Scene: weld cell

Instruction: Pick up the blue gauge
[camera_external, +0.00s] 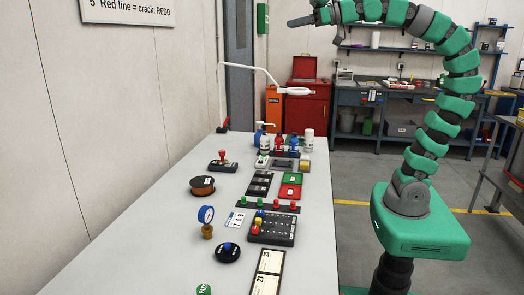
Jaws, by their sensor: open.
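The blue gauge (206,214) stands upright on the long pale table, near its left side. It has a round dial with a blue rim on a brass-coloured base. My gripper (291,22) is high at the top of the picture, far above the table and well apart from the gauge. It points left and is open. It holds nothing that I can see. Its fingertips are small in this view.
A black disc with a blue knob (228,252) sits just in front of the gauge. A black block (272,229) with coloured pegs lies to its right. A brown spool (202,186) is behind it. A white lamp arm (255,72) reaches over the table's far end.

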